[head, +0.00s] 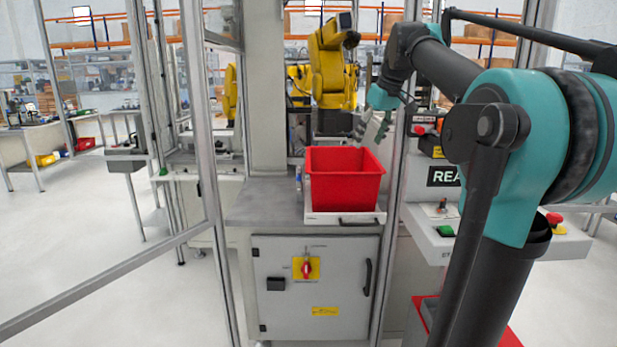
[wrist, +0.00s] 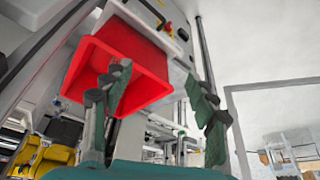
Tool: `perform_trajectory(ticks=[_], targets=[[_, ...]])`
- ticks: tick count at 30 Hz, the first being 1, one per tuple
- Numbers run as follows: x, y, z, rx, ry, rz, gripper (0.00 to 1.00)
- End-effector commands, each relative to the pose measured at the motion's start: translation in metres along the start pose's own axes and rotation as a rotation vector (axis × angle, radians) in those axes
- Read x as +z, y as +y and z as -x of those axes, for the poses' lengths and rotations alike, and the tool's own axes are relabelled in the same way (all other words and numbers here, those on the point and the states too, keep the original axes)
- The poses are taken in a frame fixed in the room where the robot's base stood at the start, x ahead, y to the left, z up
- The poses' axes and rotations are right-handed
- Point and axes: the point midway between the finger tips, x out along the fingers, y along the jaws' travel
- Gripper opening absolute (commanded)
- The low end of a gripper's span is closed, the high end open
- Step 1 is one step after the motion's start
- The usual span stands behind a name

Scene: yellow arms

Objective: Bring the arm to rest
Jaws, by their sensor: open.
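My gripper (head: 372,128) hangs from my teal and black arm, at the upper right of the red bin in the head view. In the wrist view its two green-padded fingers (wrist: 165,105) are spread apart with nothing between them. The red bin (head: 345,190) stands on a pale tray on the grey bench. It also shows in the wrist view (wrist: 150,65), behind the left finger. The inside bottom of the bin is hidden in the head view.
A grey cabinet (head: 318,290) with a red switch is under the bench. Metal frame posts (head: 207,150) stand close around it. A control panel (head: 445,230) with buttons is at the right. A yellow robot arm (head: 333,70) is behind the bin. The floor at left is clear.

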Motion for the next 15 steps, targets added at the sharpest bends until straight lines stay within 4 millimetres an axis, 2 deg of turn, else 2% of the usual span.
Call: perform_trajectory(ticks=[11, 15], targets=[[0.025, -0.003, -0.041, 0.018, -0.008, -0.051, 0.58], [0.043, -0.006, -0.065, 0.03, -0.013, -0.083, 0.58]])
